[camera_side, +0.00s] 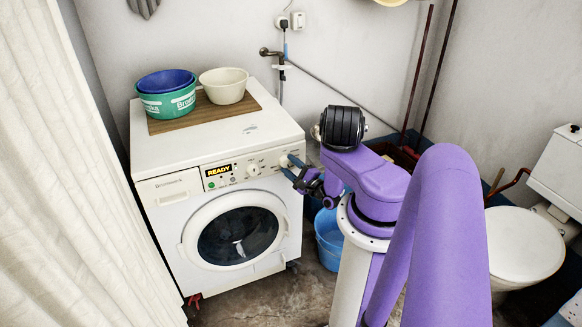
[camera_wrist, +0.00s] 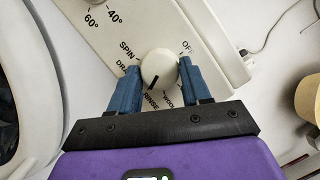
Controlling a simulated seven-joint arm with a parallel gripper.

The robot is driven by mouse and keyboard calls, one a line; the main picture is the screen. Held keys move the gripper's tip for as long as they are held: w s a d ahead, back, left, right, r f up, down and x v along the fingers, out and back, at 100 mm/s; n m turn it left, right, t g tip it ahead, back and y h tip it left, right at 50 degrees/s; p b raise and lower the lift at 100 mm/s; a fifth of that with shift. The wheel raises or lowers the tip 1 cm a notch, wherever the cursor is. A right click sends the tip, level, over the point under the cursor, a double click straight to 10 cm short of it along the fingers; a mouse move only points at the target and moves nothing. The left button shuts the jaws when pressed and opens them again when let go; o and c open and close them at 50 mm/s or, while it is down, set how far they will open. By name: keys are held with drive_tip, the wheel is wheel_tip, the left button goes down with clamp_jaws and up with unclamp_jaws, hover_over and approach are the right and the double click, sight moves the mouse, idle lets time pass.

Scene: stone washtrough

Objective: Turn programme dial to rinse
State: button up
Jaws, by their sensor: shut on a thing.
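The white washing machine (camera_side: 160,220) stands against the wall with its display (camera_side: 217,172) reading READY. My gripper (camera_wrist: 159,66) has its blue fingers on either side of the round white programme dial (camera_wrist: 160,68), shut on it. In the wrist view the dial's black pointer mark points down and slightly left, towards the RINSE label (camera_wrist: 151,99). Labels for SPIN, DRAIN, WOOL and OFF ring the dial, some partly hidden by the fingers. In the side view my gripper (camera_side: 291,168) is at the panel's right end and covers much of the dial.
A second knob (camera_side: 253,170) sits left of the dial on the panel. A green tub (camera_side: 168,104) with a blue basin inside and a cream bowl (camera_side: 224,85) stand on a wooden board on top. A blue bucket (camera_side: 328,240) stands right of the machine, and a toilet farther right.

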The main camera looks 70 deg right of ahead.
drive_tip(key=shift+m+h, duration=0.3)
drive_tip(key=shift+m, duration=0.1)
drive_tip(key=o, duration=1.1)
drive_tip(key=shift+c, duration=0.2)
drive_tip(key=v, duration=0.7)
drive_tip(key=shift+s, duration=0.25)
drive_tip(key=shift+a, duration=0.1)
